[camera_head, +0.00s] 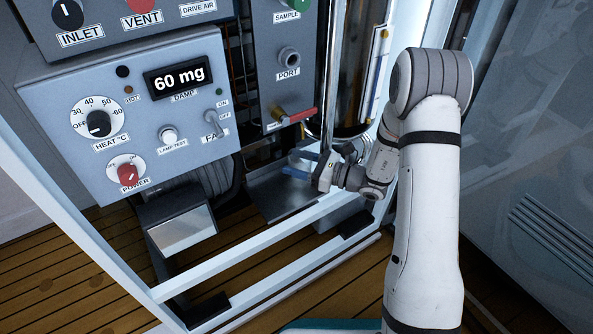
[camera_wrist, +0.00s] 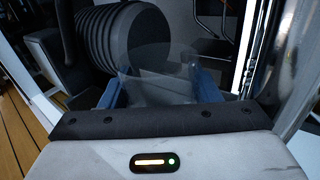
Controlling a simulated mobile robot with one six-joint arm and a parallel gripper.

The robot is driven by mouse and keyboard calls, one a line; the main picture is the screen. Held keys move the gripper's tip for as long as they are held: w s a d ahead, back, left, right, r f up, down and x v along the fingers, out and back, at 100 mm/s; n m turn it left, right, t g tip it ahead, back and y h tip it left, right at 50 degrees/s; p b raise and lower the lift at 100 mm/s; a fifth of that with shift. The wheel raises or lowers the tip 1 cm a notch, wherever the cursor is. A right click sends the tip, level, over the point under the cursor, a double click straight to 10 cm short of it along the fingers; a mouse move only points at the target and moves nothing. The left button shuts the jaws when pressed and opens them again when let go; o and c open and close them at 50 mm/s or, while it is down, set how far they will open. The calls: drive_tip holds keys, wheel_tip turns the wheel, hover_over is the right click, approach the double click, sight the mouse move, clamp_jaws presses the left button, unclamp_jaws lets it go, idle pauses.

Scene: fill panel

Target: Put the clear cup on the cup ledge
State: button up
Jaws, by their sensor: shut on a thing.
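My gripper (camera_head: 297,165) is shut on the clear cup (camera_wrist: 155,88), which shows faintly between the two blue fingers in the wrist view. In the head view the cup is too faint to make out clearly beside the blue fingertips. A shiny metal ledge (camera_head: 268,196), which looks like the cup ledge, lies low in the frame under the port panel. My gripper is over its right part in the picture. I cannot tell whether the cup touches the ledge.
A sample port (camera_head: 289,57) and a red-handled valve (camera_head: 294,118) sit above the ledge. A tall metal cylinder (camera_head: 347,75) stands close behind my wrist. White frame rails (camera_head: 265,241) cross in front. A black ribbed part (camera_wrist: 128,45) lies beyond the cup.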

drive_tip(key=shift+f, duration=0.85)
drive_tip(key=shift+r, duration=0.15)
drive_tip(key=o, duration=1.1)
drive_tip(key=shift+c, duration=0.2)
